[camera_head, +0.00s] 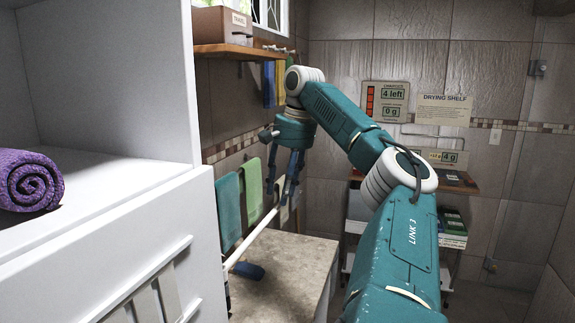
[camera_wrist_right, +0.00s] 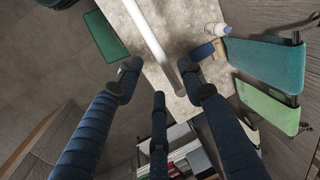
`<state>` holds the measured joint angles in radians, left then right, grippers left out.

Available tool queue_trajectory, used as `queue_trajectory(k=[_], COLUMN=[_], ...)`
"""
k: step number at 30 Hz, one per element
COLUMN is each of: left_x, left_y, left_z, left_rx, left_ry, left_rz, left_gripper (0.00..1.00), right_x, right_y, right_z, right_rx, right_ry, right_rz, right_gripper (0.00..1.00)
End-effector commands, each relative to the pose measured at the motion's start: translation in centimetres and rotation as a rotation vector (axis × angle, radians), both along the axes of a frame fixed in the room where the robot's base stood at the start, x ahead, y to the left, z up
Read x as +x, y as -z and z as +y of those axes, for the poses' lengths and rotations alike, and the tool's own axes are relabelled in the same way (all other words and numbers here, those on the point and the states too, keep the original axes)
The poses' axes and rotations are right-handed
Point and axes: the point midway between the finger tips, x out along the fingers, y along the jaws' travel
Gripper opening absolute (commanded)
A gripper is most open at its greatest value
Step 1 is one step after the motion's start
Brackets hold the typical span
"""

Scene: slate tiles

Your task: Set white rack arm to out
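The white rack arm (camera_head: 252,240) is a thin white bar that slants out over a stone-topped counter in the head view. In the right wrist view the white bar (camera_wrist_right: 150,35) runs down from the top edge, and its end lies between the two upper fingers. My right gripper (camera_head: 287,192) hangs fingers down near the bar's far end. Its fingers (camera_wrist_right: 158,80) are spread, with no clear grip on the bar; whether one touches it I cannot tell. My left gripper is not in view.
A teal towel (camera_head: 228,210) and a green towel (camera_head: 252,188) hang by the left wall, close to the gripper. A blue object (camera_head: 248,271) lies on the counter (camera_head: 300,255). A white cabinet with a purple rolled towel (camera_head: 30,181) fills the left. A shelf (camera_head: 455,182) stands behind.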

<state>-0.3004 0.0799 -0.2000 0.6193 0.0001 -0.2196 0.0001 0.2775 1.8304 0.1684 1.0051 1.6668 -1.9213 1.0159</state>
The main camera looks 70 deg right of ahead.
Motion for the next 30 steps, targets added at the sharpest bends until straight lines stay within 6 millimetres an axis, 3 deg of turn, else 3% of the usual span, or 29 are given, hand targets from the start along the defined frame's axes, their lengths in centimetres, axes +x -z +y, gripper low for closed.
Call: queue_trajectory(k=[6,12,30], left_x=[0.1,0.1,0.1], left_y=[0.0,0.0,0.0], left_z=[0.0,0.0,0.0], left_rx=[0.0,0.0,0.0], left_ry=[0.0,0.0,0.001], left_rz=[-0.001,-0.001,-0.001], left_gripper=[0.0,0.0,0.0], right_x=[-1.0,-1.4,-1.5], right_y=[-4.9,-7.3,-7.9], right_z=[-0.1,-0.1,0.0], right_rx=[-0.005,-0.003,-0.002], right_ry=[0.005,0.002,-0.001], right_rz=[0.002,0.0,-0.003], right_gripper=[0.39,0.39,0.39])
